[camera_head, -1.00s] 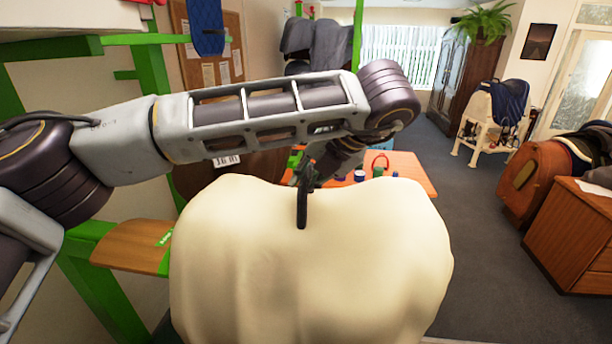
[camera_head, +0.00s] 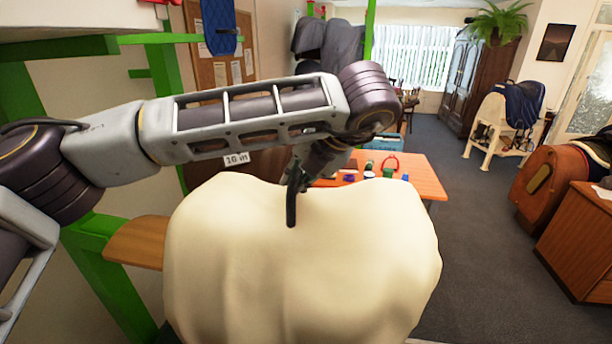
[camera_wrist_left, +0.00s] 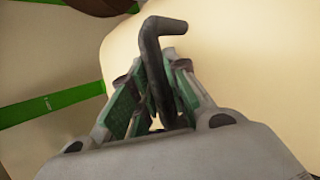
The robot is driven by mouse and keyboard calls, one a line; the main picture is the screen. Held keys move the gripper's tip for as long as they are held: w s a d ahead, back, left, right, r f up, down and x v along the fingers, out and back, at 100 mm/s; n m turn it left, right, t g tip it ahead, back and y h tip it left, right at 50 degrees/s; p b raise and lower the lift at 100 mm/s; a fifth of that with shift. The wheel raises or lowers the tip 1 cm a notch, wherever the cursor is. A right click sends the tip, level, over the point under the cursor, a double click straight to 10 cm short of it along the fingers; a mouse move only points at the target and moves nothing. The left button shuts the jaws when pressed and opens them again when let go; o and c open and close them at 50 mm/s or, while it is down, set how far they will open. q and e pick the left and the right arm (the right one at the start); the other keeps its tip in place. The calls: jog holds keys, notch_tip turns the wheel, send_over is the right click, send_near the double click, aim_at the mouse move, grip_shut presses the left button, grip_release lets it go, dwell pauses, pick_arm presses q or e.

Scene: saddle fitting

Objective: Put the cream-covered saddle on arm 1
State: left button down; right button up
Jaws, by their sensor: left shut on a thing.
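The cream-covered saddle (camera_head: 300,260) fills the lower middle of the head view, hanging from my left gripper (camera_head: 297,180). Its cover hides the saddle's own shape. A dark hooked bar (camera_head: 291,205) rises at the top middle of the cover. In the left wrist view the left gripper (camera_wrist_left: 155,110) is shut on this dark bar (camera_wrist_left: 152,50), with the cream cover (camera_wrist_left: 240,60) just beyond. A wooden arm (camera_head: 135,242) on a green frame shows left of the saddle, partly hidden by it; I cannot read its number. My right gripper is not in view.
The green rack (camera_head: 110,280) stands at the left, with a "16 in" tag (camera_head: 236,158) behind my arm. An orange table (camera_head: 425,175) with small items stands behind the saddle. A brown cabinet (camera_head: 580,240) is at the right. Grey floor (camera_head: 470,230) between is clear.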

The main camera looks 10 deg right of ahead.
pick_arm(q)
jog(key=shift+w+a+f, duration=0.1)
jog(key=shift+w+a, duration=0.6)
jog(key=shift+a, duration=1.35)
jog(key=shift+w+a, duration=0.75)
jog(key=shift+a, duration=1.25)
jog(key=shift+w+a+f, duration=0.1)
jog(key=shift+w+a, duration=0.6)
jog(key=shift+a, duration=1.35)
jog(key=shift+w+a, duration=0.25)
jog(key=shift+a, duration=0.45)
jog(key=shift+w+a, duration=0.25)
jog(key=shift+a, duration=0.45)
jog(key=w+a+f+b, duration=0.2)
jog(key=w+a, duration=0.2)
jog(key=a, duration=0.8)
jog(key=w+a+f+b, duration=0.2)
jog(key=w+a, duration=0.2)
jog(key=a, duration=0.8)
jog(key=shift+w+f, duration=0.15)
